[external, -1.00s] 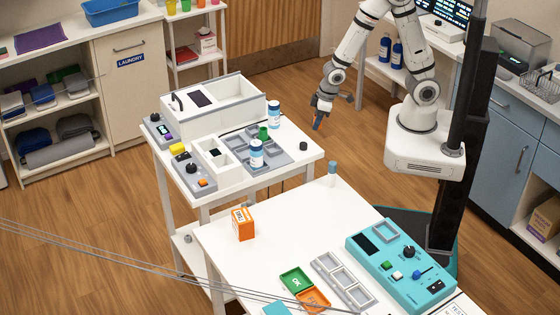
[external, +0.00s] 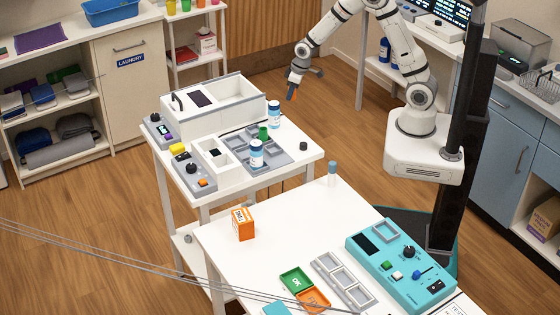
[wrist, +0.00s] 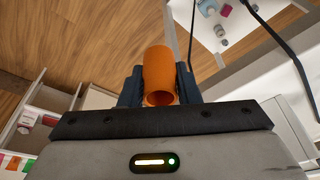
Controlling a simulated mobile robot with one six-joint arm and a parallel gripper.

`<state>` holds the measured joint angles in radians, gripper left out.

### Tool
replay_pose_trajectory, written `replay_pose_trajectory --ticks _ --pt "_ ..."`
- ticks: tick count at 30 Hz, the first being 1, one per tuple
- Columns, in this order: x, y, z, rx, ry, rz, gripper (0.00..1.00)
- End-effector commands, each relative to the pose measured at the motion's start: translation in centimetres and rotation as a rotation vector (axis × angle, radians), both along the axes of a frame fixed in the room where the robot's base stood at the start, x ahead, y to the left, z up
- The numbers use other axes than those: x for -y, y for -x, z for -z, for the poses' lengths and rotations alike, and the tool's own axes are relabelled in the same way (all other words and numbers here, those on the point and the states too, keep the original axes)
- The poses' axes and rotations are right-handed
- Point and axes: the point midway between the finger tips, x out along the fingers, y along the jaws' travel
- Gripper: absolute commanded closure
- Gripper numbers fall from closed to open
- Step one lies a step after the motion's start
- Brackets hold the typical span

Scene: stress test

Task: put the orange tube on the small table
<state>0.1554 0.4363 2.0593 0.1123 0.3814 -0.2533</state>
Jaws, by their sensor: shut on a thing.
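My gripper (external: 294,82) is shut on the orange tube (external: 292,95), raised in the air beyond the back right corner of the white table with instruments (external: 306,160). In the wrist view, the orange tube (wrist: 159,70) sits between the two dark fingers of my gripper (wrist: 160,88), its open end facing the camera. The tube touches no other surface that I can see. Which piece of furniture is the small table is not certain; the white table with instruments is one of two white tables here.
The front table (external: 285,215) holds an orange box (external: 243,223) and a teal panel (external: 400,265). A shelf stand (external: 197,60) is behind.

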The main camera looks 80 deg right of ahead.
Motion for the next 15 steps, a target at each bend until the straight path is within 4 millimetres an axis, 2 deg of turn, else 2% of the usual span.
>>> replay_pose_trajectory --ticks 1,6,9,15 --pt "0.0 -0.2 -1.8 0.009 0.002 0.001 0.92" --pt "0.0 -0.1 -7.5 0.010 0.002 0.000 0.92" --pt "0.0 -0.1 -10.2 0.008 0.002 0.000 0.92" --pt "0.0 -0.1 -14.3 0.005 0.001 -0.002 0.92"
